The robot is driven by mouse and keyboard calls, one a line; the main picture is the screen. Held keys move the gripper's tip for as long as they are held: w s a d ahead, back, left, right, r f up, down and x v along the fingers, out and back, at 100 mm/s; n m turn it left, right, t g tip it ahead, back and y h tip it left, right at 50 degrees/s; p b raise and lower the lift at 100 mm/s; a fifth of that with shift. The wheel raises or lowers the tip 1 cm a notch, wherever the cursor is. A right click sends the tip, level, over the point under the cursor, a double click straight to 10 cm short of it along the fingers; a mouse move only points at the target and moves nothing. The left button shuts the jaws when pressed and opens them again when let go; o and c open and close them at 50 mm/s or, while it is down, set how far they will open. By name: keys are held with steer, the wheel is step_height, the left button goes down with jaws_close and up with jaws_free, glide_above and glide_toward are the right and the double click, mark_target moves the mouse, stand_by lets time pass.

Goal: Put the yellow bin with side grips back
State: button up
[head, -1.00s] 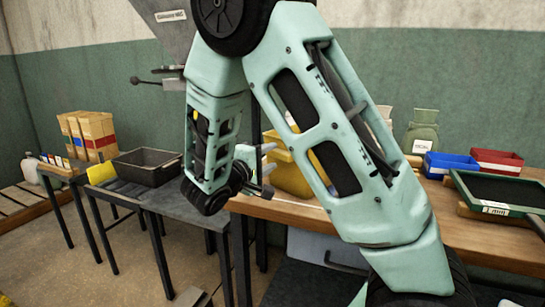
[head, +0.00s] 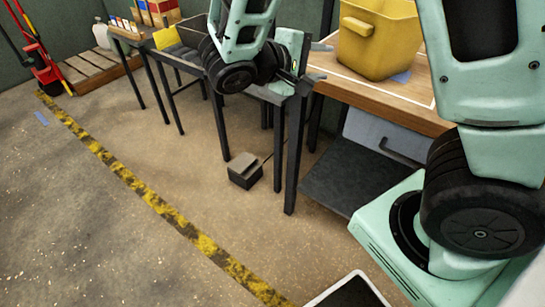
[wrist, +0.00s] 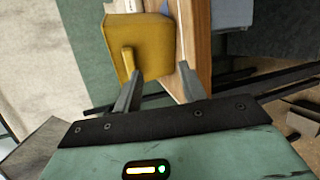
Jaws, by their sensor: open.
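The yellow bin (head: 385,50) stands upright on the wooden bench (head: 433,122), inside a white outline. One of its side grips (head: 357,26) faces my gripper. In the head view, my gripper (head: 320,62) is left of the bin, its fingers pointing at it with a gap between. In the wrist view, the bin (wrist: 118,42) and its side grip (wrist: 128,62) lie just beyond the fingertips of my gripper (wrist: 161,74). My gripper is open and empty. The far side of the bin is hidden.
A metal table stands left of the bench, with a yellow item (head: 166,38) on it. A small black pedal-like box (head: 245,170) is on the floor. A blue patch (head: 402,77) lies beside the bin. Open floor with a yellow-black stripe (head: 150,196) is in front.

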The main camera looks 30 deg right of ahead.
steer(key=s+a+f+n+y, duration=0.2)
steer(key=s+a+y, duration=0.5)
steer(key=s+a, duration=0.2)
steer(key=s+a+f+n+g+y, duration=0.1)
steer(key=s+a+f+n+y, duration=0.2)
steer(key=s+a+y, duration=0.5)
steer(key=a, duration=0.5)
steer(key=shift+s+a, duration=0.15)
steer(key=shift+s, duration=0.25)
steer(key=shift+r, duration=0.1)
step_height(320, 180, up, 18)
steer(key=p, duration=1.8)
